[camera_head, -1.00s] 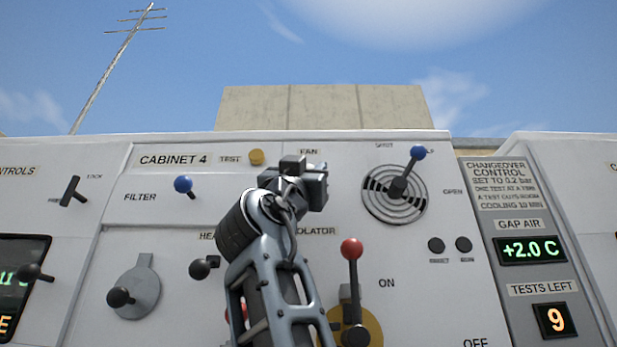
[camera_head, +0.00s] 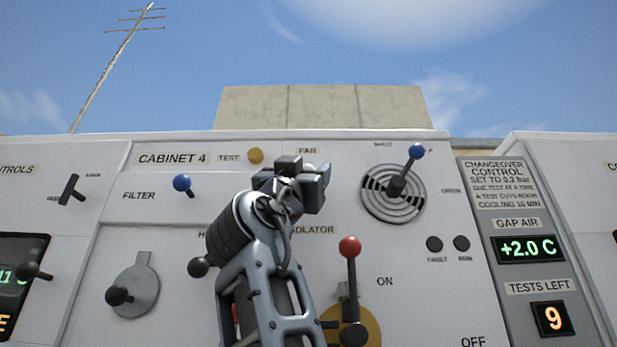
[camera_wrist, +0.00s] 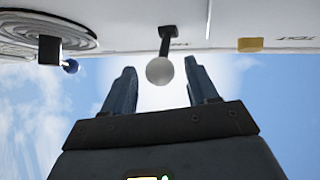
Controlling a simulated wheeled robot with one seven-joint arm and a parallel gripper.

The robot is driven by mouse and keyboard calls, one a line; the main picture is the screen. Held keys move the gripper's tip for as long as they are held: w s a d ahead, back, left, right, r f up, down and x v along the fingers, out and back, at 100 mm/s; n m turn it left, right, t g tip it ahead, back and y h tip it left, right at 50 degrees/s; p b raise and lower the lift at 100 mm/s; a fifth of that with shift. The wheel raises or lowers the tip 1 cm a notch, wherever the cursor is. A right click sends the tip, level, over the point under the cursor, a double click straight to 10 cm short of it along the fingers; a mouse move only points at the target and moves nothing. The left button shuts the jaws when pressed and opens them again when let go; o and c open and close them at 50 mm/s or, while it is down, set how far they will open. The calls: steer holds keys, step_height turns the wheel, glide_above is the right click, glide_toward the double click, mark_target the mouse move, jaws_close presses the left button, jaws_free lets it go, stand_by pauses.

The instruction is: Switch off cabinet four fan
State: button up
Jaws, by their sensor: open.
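The Cabinet 4 panel (camera_head: 172,159) stands in front of me, with a FAN label (camera_head: 307,151) along its top. My gripper (camera_head: 318,182) is just below that label and hides the panel behind it. In the wrist view a pale ball knob (camera_wrist: 159,71) on a dark stem sticks out from the panel, between the round vent and the yellow TEST button (camera_head: 255,155). My gripper's open fingers (camera_wrist: 163,88) stand on either side of the knob in that view, with gaps at both sides. I cannot tell how deep the knob sits between them.
A blue-knobbed lever (camera_head: 417,151) crosses the round vent (camera_head: 378,205) on the right. A blue FILTER knob (camera_head: 182,183) is on the left. A red-knobbed lever (camera_head: 349,247) stands below right of my gripper, and a black knob (camera_head: 198,267) below left.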

steer(key=b+v, duration=0.1)
steer(key=v, duration=0.5)
steer(key=shift+s, duration=0.15)
stand_by(0.4)
